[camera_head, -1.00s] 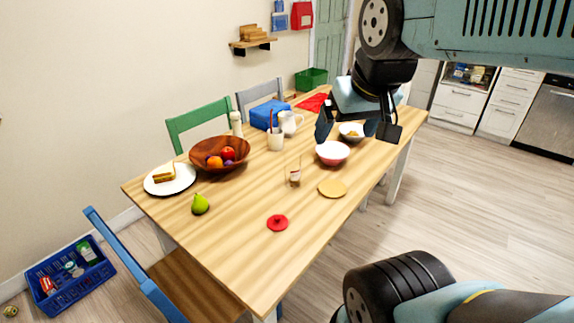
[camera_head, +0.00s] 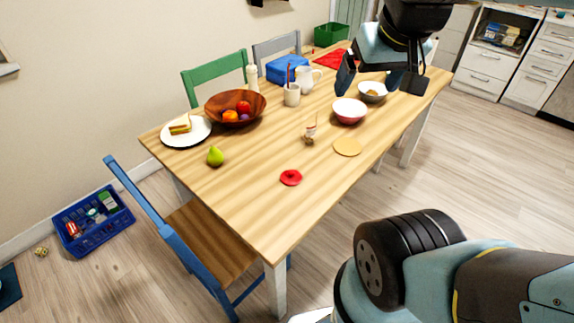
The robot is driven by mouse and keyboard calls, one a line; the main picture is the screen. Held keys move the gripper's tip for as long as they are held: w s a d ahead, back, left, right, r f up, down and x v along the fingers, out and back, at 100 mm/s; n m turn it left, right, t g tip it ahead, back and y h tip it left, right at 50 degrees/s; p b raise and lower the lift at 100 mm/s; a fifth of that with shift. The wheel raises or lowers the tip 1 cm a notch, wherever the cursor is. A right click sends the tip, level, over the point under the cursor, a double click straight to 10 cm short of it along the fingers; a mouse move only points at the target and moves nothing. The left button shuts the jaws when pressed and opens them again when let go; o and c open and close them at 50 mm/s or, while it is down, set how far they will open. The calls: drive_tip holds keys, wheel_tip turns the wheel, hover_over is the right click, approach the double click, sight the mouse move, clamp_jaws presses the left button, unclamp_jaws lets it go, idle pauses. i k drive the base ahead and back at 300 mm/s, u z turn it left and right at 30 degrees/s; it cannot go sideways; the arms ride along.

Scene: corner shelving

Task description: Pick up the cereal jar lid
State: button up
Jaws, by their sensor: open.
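My gripper (camera_head: 371,84) is open and empty, above the far right part of the table near the bowls. It is well apart from the red lid and the tan disc.
A blue chair (camera_head: 150,205) stands at the front left.

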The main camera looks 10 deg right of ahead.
sight(289, 177)
drive_tip(key=u, duration=0.15)
drive_tip(key=k, duration=0.9)
drive_tip(key=z, duration=0.65)
drive_tip(key=i, duration=1)
drive_tip(key=u, duration=0.05)
